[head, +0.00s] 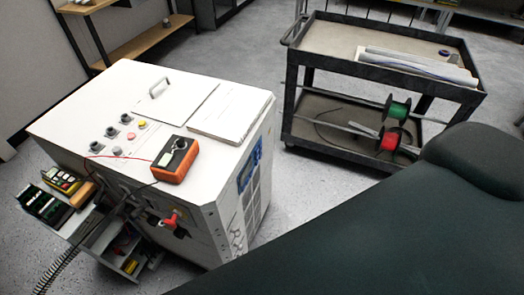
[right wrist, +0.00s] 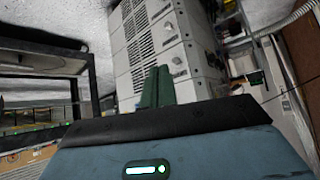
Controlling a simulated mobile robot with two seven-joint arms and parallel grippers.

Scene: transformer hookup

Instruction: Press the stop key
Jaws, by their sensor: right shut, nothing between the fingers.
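A white cabinet (head: 60,128) stands at the left of the head view. Its sloping top carries several dark round knobs, a yellow key (head: 142,124) and a red key (head: 131,136). I cannot read which one is the stop key. My right gripper (right wrist: 157,72) is shut and empty in the right wrist view, apart from the keys, with a pale vented cabinet (right wrist: 150,40) beyond its fingertips. No keys can be made out in that view. My left gripper is not in view.
An orange meter (head: 175,160) with leads sits on the cabinet near the keys. A black cart (head: 330,75) with cable reels stands at the right. Bare floor lies between.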

